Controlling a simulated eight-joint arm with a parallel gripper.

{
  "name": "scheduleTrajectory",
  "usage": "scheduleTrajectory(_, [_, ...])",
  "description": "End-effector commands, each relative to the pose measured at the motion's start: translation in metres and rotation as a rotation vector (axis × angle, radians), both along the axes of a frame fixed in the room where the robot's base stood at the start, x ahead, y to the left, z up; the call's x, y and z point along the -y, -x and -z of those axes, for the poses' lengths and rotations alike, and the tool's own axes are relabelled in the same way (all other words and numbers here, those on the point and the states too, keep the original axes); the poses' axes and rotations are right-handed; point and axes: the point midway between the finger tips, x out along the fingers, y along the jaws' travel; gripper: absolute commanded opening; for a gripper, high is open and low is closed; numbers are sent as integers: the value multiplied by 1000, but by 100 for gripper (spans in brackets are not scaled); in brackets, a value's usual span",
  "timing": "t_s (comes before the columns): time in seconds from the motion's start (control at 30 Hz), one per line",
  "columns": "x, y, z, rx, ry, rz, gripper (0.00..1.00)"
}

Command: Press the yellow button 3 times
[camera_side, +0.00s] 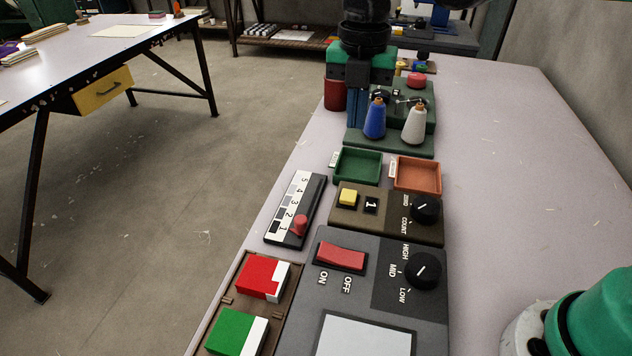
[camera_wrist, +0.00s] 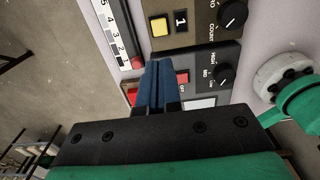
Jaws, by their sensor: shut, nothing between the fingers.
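The yellow button (camera_side: 347,197) is a small square cap on the brown counter box (camera_side: 385,226). Beside it a small display (camera_side: 371,204) reads 1, and a black COUNT knob (camera_side: 425,209) is at the right. My gripper (camera_side: 357,124) appears beyond the box in the side view, its blue fingers pointing down and shut with nothing between them. In the wrist view the shut fingers (camera_wrist: 158,63) appear just below the yellow button (camera_wrist: 160,27) in the picture, apart from it. The display (camera_wrist: 181,20) reads 1 there too.
A grey panel (camera_side: 385,306) with a red switch (camera_side: 341,257) adjoins the box. A numbered slider (camera_side: 294,209) lies at left.

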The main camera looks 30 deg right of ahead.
Motion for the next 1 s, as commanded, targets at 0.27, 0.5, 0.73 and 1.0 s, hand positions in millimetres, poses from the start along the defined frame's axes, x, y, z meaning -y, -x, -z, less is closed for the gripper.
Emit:
scheduleTrajectory(0.27, [0, 0, 0, 0, 0, 0, 0])
scheduleTrajectory(0.5, [1, 0, 9, 107, 46, 40, 0])
scheduleTrajectory(0.73, [2, 1, 25, 530, 113, 140, 0])
scheduleTrajectory(1.0, [-3, 8, 25, 796, 66, 153, 0])
